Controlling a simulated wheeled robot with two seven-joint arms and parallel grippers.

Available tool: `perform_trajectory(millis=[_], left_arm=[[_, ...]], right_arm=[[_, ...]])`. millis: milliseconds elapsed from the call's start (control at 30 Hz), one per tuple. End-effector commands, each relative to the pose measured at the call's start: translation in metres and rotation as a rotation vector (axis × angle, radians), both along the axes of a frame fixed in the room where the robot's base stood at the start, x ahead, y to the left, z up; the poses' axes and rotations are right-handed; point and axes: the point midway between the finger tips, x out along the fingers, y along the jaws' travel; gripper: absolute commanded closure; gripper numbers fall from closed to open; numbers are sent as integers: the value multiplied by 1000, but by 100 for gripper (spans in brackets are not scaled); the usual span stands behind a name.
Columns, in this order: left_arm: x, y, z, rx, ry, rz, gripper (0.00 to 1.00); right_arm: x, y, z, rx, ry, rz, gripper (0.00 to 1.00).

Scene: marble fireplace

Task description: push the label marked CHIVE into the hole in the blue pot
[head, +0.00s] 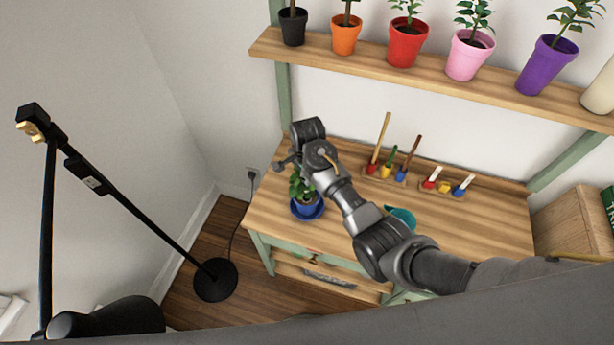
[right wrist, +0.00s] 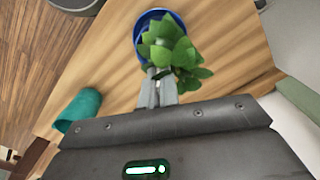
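The blue pot (head: 306,207) stands on a blue saucer at the left front of the wooden bench, with a leafy green plant (head: 299,187) in it. In the right wrist view the plant (right wrist: 170,52) covers much of the pot (right wrist: 150,24), and its hole cannot be made out. My right gripper (right wrist: 157,76) is at the leaves, its two fingers close together. The leaves crowd its tips. I cannot make out the CHIVE label in either view, nor tell whether something thin is between the fingers. My left gripper is not in view.
A teal cup (head: 402,217) lies on the bench beside my right forearm. Small-tool holders (head: 386,175) stand at the back. A shelf (head: 400,71) with several potted plants runs above. A black floor lamp (head: 215,279) stands left. The bench's right part is clear.

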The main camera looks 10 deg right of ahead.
Motion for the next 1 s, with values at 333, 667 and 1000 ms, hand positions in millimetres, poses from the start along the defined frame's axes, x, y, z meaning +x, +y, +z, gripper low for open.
perform_trajectory(millis=[333,667,1000], left_arm=[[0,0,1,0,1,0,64],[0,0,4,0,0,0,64],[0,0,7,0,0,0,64]], right_arm=[[0,0,0,0,0,0,100],[0,0,0,0,1,0,100],[0,0,-2,0,0,1,100]])
